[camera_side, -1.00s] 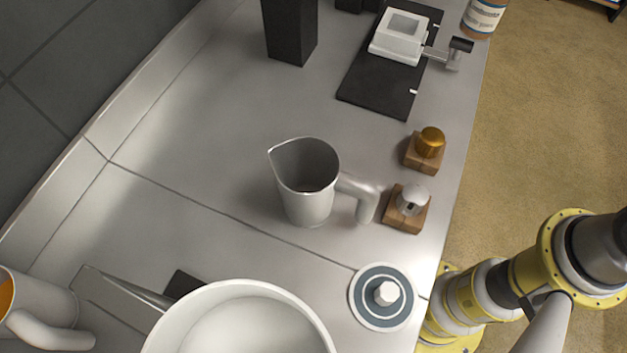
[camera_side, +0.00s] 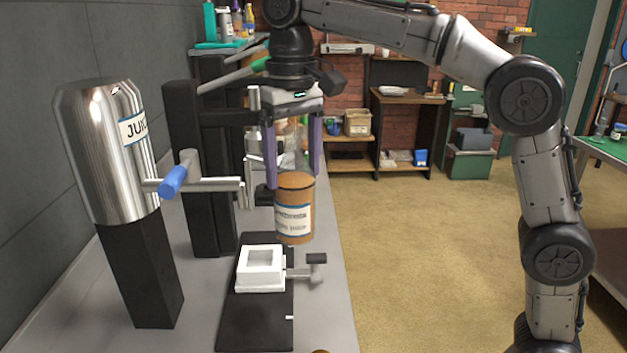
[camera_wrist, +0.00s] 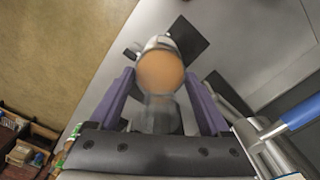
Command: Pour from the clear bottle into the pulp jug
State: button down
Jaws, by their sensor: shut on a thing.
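The clear bottle (camera_side: 294,218) has a white and blue label and amber-brown contents. It is upright in the side view, behind the white square block. My gripper (camera_side: 293,165) points down with its two purple fingers on either side of the bottle's clear upper part, shut on it. In the wrist view the bottle (camera_wrist: 160,72) shows as a blurred orange disc with a pale rim, between and beyond my fingers (camera_wrist: 160,95). I cannot tell whether its base touches the counter. The pulp jug is not seen in either current view.
A white block (camera_side: 260,268) with a side handle sits on a black mat (camera_side: 255,325). A steel juice tank (camera_side: 108,150) on a black stand and a blue-handled tap (camera_side: 173,181) are at the left. Open floor lies right of the counter.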

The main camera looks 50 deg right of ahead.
jog(key=s+a+f+n, duration=0.1)
jog(key=s+a+n, duration=0.4)
jog(key=a, duration=0.5)
jog(key=s+a+f+n, duration=0.1)
jog(key=s+a+n, duration=0.4)
jog(key=a+n, duration=0.3)
jog(key=s+a+f+n, duration=0.1)
jog(key=s+a+n, duration=0.5)
jog(key=a, duration=0.8)
jog(key=shift+f+n, duration=0.25)
jog(key=shift+n, duration=0.15)
jog(key=shift+a, duration=0.1)
jog(key=g+y, duration=0.1)
jog(key=a+g+y, duration=0.1)
jog(key=y, duration=0.1)
jog(key=shift+s+a+r, duration=0.15)
jog(key=shift+s+r, duration=0.05)
jog(key=shift+s, duration=0.2)
